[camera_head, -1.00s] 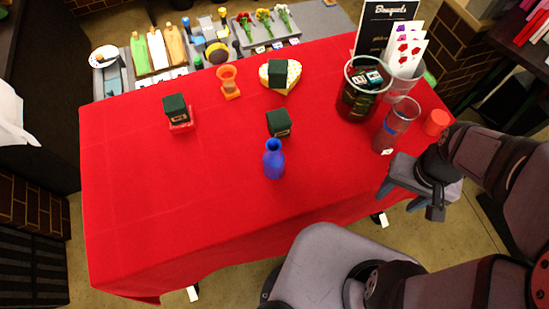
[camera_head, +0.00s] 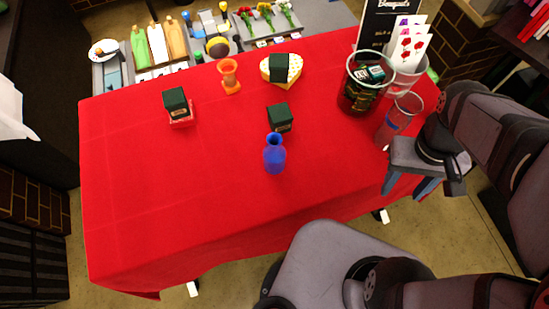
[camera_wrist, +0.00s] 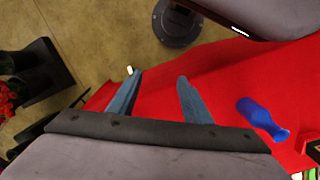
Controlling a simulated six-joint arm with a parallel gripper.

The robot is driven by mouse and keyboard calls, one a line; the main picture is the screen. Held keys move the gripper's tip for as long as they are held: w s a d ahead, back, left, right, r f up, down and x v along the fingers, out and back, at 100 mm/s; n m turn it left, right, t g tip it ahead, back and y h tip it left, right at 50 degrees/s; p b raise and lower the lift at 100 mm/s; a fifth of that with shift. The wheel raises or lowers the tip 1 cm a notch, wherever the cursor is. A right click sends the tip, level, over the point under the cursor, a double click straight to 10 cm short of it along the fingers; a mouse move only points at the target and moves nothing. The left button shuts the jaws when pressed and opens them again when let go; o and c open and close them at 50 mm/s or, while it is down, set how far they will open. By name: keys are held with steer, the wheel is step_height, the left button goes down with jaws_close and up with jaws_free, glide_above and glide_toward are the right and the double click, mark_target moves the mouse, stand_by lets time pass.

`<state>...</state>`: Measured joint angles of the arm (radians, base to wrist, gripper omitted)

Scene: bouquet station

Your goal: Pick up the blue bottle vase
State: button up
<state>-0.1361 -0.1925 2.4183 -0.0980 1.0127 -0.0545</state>
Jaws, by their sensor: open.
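The blue bottle vase (camera_head: 274,156) stands upright on the red tablecloth, near the middle of the table toward its front edge. In the wrist view the blue vase (camera_wrist: 262,118) shows to the right of the fingers, apart from them. My gripper (camera_head: 404,187) is at the right end of the table, near its front edge, well to the right of the vase. In the wrist view my gripper (camera_wrist: 158,84) has its two blue-grey fingers spread with nothing between them.
A dark green box (camera_head: 279,118) stands just behind the vase. Another sits on a red base (camera_head: 181,122) at left. A clear cup (camera_head: 399,118) and a dark glass container (camera_head: 360,92) stand near my gripper. The red cloth (camera_head: 180,210) left of the vase is clear.

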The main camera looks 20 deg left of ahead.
steer(key=a+f+n+h+b, duration=0.2)
steer(key=n+h, duration=0.1)
steer(key=n, duration=0.2)
step_height(320, 180, up, 3)
steer(key=n+t+h+b, duration=0.3)
steer(key=n+t+b, duration=0.5)
steer(key=n+t, duration=1.3)
glide_above(271, 147)
steer(key=s+a, duration=0.1)
steer(key=s, duration=0.1)
steer(key=n+g, duration=0.3)
steer(key=shift+m+g, duration=0.3)
step_height(271, 147, down, 8)
steer(key=shift+d+r, duration=0.15)
steer(key=shift+r, duration=0.1)
steer(key=shift+w+f, duration=0.1)
steer(key=shift+f, duration=0.35)
steer(key=shift+p+x, duration=0.6)
steer(key=shift+x, duration=0.2)
steer(key=shift+w+d, duration=0.15)
steer(key=shift+w, duration=0.1)
steer(key=p+x, duration=0.1)
steer(key=x, duration=0.1)
steer(key=p+x, duration=0.1)
steer(key=p, duration=0.1)
steer(key=shift+w+r, duration=0.15)
steer(key=shift+w, duration=0.3)
steer(key=shift+w+d+f, duration=0.2)
steer(key=shift+w, duration=0.45)
